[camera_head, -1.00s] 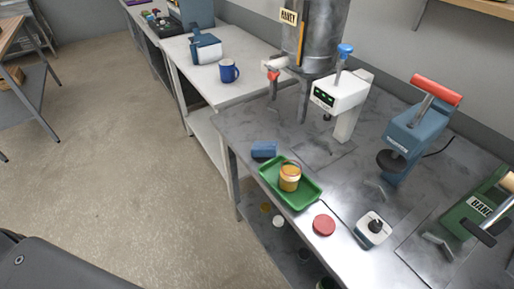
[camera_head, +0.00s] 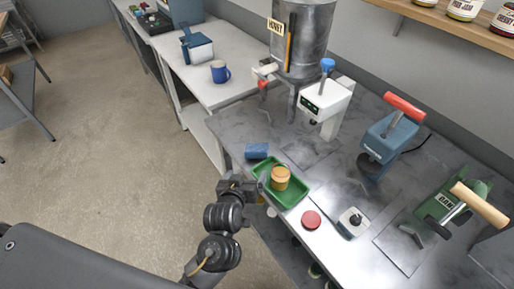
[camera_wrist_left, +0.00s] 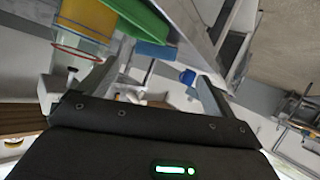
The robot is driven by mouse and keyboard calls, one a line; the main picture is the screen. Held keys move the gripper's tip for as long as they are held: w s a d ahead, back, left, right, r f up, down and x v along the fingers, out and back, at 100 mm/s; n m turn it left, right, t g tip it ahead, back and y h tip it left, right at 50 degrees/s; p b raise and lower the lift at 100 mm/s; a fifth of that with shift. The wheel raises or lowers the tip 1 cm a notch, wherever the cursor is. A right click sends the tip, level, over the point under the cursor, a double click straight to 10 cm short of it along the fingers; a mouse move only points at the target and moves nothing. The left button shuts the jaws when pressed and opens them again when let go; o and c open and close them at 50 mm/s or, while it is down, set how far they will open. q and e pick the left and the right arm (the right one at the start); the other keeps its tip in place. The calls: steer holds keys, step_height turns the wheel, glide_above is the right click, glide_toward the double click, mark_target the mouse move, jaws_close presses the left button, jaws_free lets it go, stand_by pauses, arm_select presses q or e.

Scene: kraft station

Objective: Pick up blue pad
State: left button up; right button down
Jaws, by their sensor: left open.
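The blue pad (camera_head: 256,151) lies on the grey metal table near its left edge, just behind the green tray. It also shows in the left wrist view (camera_wrist_left: 155,50), between the two spread fingers and beyond them. My left gripper (camera_head: 260,184) is open and empty at the table's front-left edge, beside the tray and nearer to me than the pad. Its fingers also show in the left wrist view (camera_wrist_left: 152,85). It is apart from the pad. My right gripper is in neither view.
The green tray (camera_head: 296,200) holds a jar (camera_head: 280,178) close to the gripper. A red lid (camera_head: 311,220) and a small white device (camera_head: 352,222) lie to the right. A dispenser (camera_head: 325,100) stands behind. A blue mug (camera_head: 220,72) is on the white table.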

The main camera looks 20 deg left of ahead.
mark_target(255, 154)
arm_select(q)
steer(key=shift+t+y, duration=0.3)
steer(key=shift+y, duration=0.1)
steer(key=x, duration=0.4)
steer(key=r+x, duration=0.1)
steer(key=x, duration=0.1)
steer(key=shift+w+d, duration=0.2)
steer(key=shift+w, duration=0.3)
steer(key=shift+w+p, duration=0.15)
steer(key=shift+p, duration=0.3)
steer(key=p+x, duration=0.1)
steer(key=x, duration=0.3)
steer(key=shift+w+f, duration=0.3)
steer(key=shift+f, duration=0.05)
steer(key=shift+s, duration=0.1)
steer(key=shift+c, duration=0.4)
steer(key=c, duration=0.7)
steer(key=shift+c, duration=0.2)
steer(key=shift+r+p, duration=0.15)
steer(key=shift+p, duration=0.15)
